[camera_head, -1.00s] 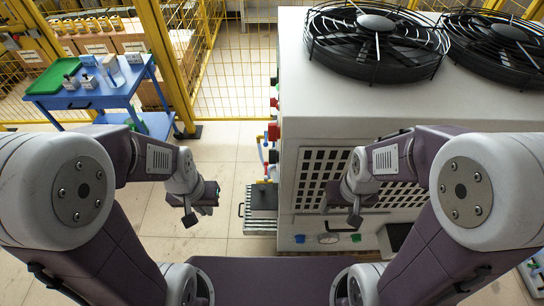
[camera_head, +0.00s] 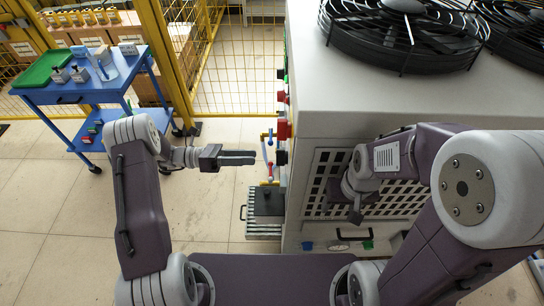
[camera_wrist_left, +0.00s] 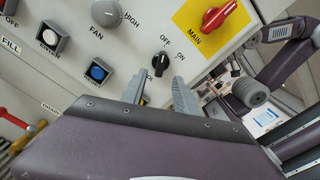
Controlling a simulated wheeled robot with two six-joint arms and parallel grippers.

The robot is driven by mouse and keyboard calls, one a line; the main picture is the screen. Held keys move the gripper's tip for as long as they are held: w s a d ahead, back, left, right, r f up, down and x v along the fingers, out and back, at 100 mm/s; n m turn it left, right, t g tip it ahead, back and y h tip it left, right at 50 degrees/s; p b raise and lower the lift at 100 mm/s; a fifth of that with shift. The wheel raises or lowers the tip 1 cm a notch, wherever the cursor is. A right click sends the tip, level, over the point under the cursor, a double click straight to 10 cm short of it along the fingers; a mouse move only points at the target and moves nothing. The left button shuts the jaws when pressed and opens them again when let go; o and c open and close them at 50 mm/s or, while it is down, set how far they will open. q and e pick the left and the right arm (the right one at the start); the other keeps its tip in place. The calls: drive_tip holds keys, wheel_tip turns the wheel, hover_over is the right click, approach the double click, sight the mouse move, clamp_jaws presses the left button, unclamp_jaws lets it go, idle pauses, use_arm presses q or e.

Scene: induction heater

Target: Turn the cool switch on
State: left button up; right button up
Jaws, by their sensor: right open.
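The cool switch is a black knob (camera_wrist_left: 159,62) on the grey panel in the left wrist view, with OFF and ON printed above it. Its lower label is partly hidden by a finger. The knob's pointer looks turned toward OFF, though it is small. My left gripper (camera_wrist_left: 162,82) is open and empty, its two fingertips apart just below the knob in the picture. In the head view my left gripper (camera_head: 252,157) points right at the machine's panel side, a gap short of it. My right gripper (camera_head: 356,212) is open and empty before the machine's grille.
The red MAIN switch (camera_wrist_left: 219,15) on its yellow plate is right of the knob. The grey FAN knob (camera_wrist_left: 106,13) and a blue button (camera_wrist_left: 97,72) are left. In the head view, the white machine (camera_head: 400,105) fills the right; a blue cart (camera_head: 90,90) stands left.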

sight(282, 158)
use_arm(q)
drive_tip(key=d, duration=0.8)
clamp_jaws()
